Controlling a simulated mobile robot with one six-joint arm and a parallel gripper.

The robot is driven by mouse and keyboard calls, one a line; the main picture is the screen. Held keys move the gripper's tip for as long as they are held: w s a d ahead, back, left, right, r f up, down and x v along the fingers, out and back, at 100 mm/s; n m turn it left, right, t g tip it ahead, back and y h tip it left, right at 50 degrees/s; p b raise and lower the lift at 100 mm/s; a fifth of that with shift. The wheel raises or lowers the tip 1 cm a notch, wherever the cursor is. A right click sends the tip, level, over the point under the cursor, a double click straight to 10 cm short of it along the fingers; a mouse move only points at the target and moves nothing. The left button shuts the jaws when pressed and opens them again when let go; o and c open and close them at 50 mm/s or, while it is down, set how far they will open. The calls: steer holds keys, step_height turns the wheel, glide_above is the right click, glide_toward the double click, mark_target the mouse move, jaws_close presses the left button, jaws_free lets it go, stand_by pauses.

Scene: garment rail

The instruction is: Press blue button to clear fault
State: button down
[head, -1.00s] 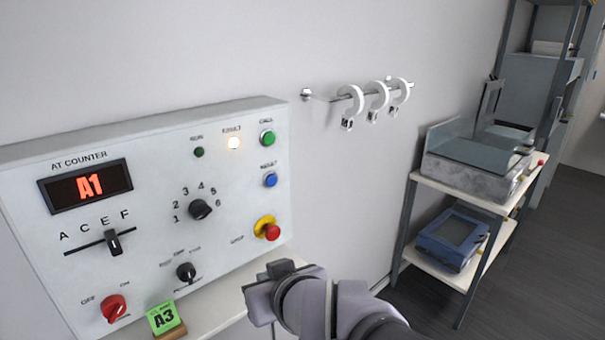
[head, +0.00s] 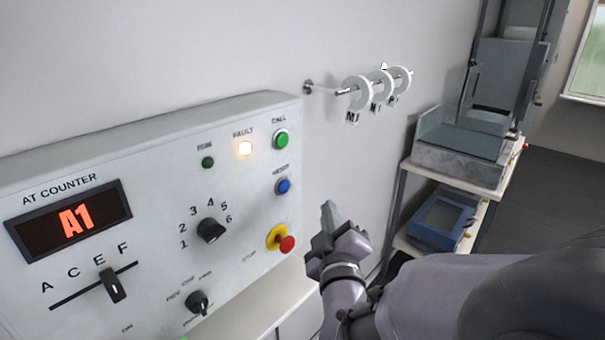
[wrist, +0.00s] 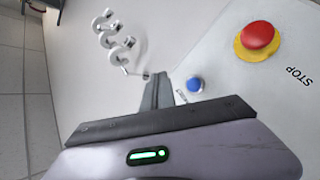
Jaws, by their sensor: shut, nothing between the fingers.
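The blue button (head: 283,186), labelled RESET, sits on the right side of the grey control panel (head: 150,200), below the green CALL button (head: 281,140) and above the red stop button. The FAULT lamp (head: 245,148) glows warm white. My gripper (head: 328,208) is shut and empty, to the right of the blue button and apart from it in the head view. In the wrist view the blue button (wrist: 194,84) shows just right of my shut fingertips (wrist: 160,80).
The red stop button (head: 287,244) on its yellow collar is close below the blue button; it also shows in the wrist view (wrist: 259,37). A wall rail with white rings (head: 357,92) is to the upper right. A shelf cart (head: 460,170) stands at the right.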

steer(key=p, duration=0.2)
glide_toward(291, 179)
steer(key=w+d, duration=0.2)
steer(key=shift+w+a, duration=0.55)
steer(key=shift+w+a+b, duration=0.1)
steer(key=shift+a+b, duration=0.05)
steer(key=shift+b, duration=0.2)
stand_by(1.2)
steer(key=shift+w+a, duration=0.15)
steer(key=shift+a, duration=0.05)
steer(key=shift+w+a+b, duration=0.3)
steer(key=shift+a, duration=0.05)
stand_by(0.7)
steer(key=shift+s+d+b, duration=0.55)
steer(key=shift+d, duration=0.1)
